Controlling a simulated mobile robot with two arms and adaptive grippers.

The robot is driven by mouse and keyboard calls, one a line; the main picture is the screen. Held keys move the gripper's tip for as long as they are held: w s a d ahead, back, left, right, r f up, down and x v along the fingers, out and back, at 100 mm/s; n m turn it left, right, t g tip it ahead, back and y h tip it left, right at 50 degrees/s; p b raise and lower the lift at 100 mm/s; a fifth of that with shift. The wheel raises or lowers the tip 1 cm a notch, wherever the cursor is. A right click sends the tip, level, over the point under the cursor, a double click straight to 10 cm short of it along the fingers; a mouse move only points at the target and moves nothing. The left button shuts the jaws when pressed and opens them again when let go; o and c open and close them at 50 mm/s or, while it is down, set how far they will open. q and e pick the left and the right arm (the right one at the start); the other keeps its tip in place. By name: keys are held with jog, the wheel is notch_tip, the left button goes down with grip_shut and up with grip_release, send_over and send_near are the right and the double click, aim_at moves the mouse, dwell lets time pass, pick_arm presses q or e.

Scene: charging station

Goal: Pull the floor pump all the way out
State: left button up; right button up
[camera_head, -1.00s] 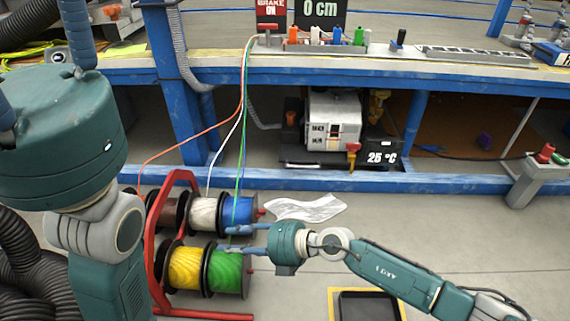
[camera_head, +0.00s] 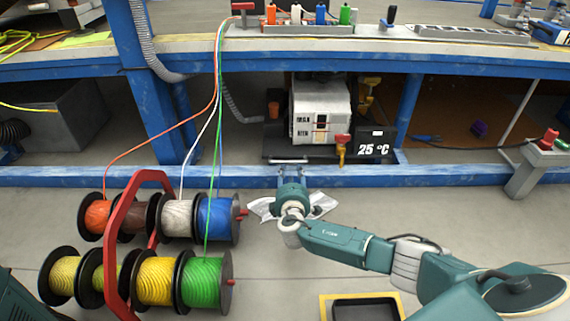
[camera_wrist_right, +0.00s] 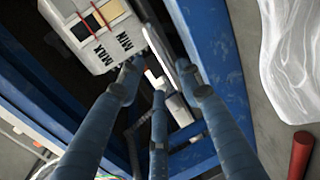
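The floor pump (camera_head: 322,112) is a white box with MAX and MIN marks. It sits on a dark tray (camera_head: 285,156) under the bench, behind the blue lower rail. My right gripper (camera_head: 291,168) is at that rail, just in front of the tray, pointing in under the bench. In the right wrist view its blue fingers (camera_wrist_right: 158,82) are spread, with the pump (camera_wrist_right: 88,28) beyond them at upper left. A pale narrow part (camera_wrist_right: 182,85) shows near the fingertips; I cannot tell whether they touch it. My left gripper is out of view.
A red rack (camera_head: 115,235) of coloured cable reels stands at left, its cables running up to the bench. A crumpled clear sheet (camera_head: 263,208) lies under my right gripper. A yellow-edged black tray (camera_head: 362,307) lies at front. A 25 °C display (camera_head: 374,149) stands right of the pump.

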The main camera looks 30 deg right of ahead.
aim_at(290, 162)
jog(key=b+x, duration=0.5)
jog(key=x, duration=0.2)
jog(key=shift+w+f, duration=0.15)
jog(key=shift+f, duration=0.1)
jog(key=shift+w+d+b, duration=0.3)
jog(key=shift+w+b, duration=0.1)
jog(key=shift+w, duration=0.15)
jog(key=shift+r, duration=0.1)
jog(key=shift+c, duration=0.5)
grip_shut()
